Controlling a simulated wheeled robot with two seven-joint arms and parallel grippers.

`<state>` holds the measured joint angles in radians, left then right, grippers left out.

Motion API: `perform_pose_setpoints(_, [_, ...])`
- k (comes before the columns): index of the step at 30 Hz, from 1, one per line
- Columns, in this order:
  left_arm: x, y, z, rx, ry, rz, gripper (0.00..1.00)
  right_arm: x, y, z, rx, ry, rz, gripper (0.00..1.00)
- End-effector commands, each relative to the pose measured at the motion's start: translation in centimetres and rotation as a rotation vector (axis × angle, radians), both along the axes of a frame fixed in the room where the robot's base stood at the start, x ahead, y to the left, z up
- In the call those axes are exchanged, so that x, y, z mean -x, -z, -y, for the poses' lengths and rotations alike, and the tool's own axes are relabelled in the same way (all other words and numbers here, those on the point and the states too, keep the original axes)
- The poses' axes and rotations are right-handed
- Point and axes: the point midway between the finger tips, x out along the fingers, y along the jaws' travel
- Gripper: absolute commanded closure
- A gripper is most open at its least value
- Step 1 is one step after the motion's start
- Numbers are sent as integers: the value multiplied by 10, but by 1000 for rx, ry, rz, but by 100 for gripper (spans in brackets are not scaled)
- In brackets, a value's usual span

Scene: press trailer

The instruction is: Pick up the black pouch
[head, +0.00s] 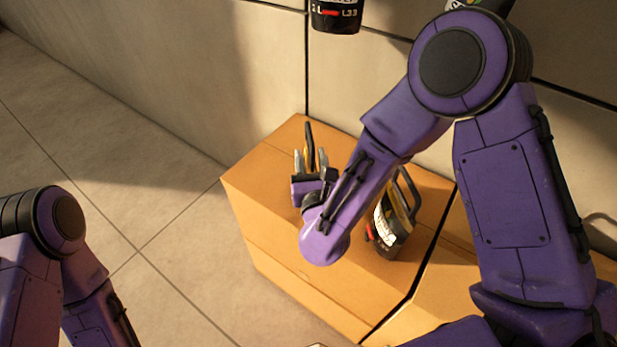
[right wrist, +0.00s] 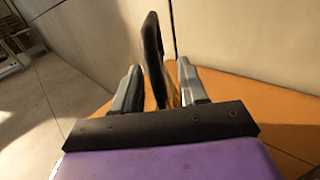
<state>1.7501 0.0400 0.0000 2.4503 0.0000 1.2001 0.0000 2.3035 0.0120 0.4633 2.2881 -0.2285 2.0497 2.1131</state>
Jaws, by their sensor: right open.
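A narrow black upright item (head: 309,146) with some yellow on it stands on the orange-brown box top. It also shows in the right wrist view (right wrist: 153,52). It may be the black pouch, but most of it is hidden by my right gripper and arm. My right gripper (head: 311,163) is open, with one finger on each side of this item. In the right wrist view my gripper (right wrist: 158,88) has the item between its fingers, and I see no clear grip. My left arm shows at the lower left, with its gripper out of view.
A black and yellow container (head: 389,226) with a handle and label stands on the box (head: 262,178), just right of my right forearm. A wall (head: 250,75) rises close behind. Another black labelled item (head: 336,14) shows at the top edge. The tiled floor (head: 160,225) at left is clear.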

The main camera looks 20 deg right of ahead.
Motion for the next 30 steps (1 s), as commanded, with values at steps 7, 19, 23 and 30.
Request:
perform_pose_setpoints(7, [0, -3, 0, 0, 0, 0, 57, -10, 1, 2, 2, -1, -1, 58])
perform_pose_setpoints(19, [0, -2, 0, 0, 0, 0, 57, -10, 0, 1, 2, -2, -1, 100])
perform_pose_setpoints(23, [0, -2, 0, 0, 0, 0, 57, -10, 0, 1, 2, -1, -1, 100])
perform_pose_setpoints(30, [0, -2, 0, 0, 0, 0, 57, -10, 0, 1, 2, -1, -1, 100])
